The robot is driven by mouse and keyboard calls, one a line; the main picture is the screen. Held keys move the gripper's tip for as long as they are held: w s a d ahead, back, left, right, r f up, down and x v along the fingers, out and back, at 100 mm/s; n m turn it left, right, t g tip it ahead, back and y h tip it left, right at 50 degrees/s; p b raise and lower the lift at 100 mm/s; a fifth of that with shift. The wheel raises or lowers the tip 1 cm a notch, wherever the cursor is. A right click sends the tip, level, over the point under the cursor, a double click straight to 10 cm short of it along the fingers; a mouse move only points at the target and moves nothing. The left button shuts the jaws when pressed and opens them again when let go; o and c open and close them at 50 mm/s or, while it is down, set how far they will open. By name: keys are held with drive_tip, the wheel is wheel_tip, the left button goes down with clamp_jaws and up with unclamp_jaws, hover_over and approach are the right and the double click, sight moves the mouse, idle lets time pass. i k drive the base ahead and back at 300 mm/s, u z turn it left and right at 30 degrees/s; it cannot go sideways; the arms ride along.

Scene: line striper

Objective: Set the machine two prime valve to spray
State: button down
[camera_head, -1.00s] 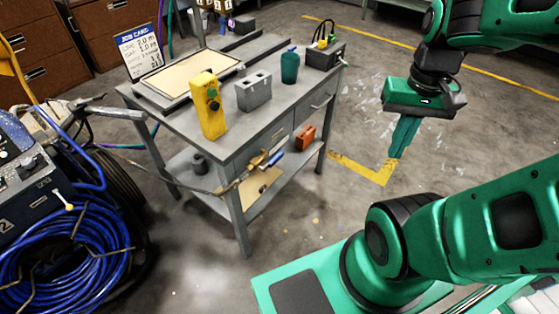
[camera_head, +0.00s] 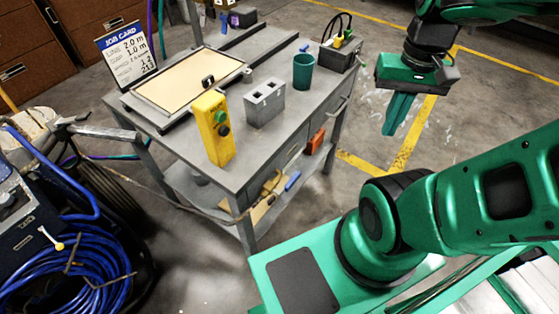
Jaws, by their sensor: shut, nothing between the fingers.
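The machine with the number 2 on its side, partly cut off, stands at the left edge; its dark blue body (camera_head: 38,212) shows in the head view. A small lever with a pale yellow tip (camera_head: 59,245) sits low on its front, above the coiled blue hose (camera_head: 70,278); I cannot tell whether it is the prime valve or how it is set. My gripper (camera_head: 390,130) is shut and empty at the upper right, fingers pointing down, to the right of the table and far from the machine.
A grey metal table (camera_head: 215,180) stands between the machine and my gripper. On it are a yellow button box (camera_head: 213,130), a grey block (camera_head: 264,104), a teal cup (camera_head: 303,72) and a job card (camera_head: 125,52). Open floor lies right of the table.

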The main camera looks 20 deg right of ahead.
sight(291, 183)
drive_tip(key=i, duration=0.4)
drive_tip(key=u, duration=0.65)
drive_tip(key=k, duration=1.3)
drive_tip(key=z, duration=0.85)
drive_tip(key=i, duration=0.5)
drive_tip(key=u, duration=0.05)
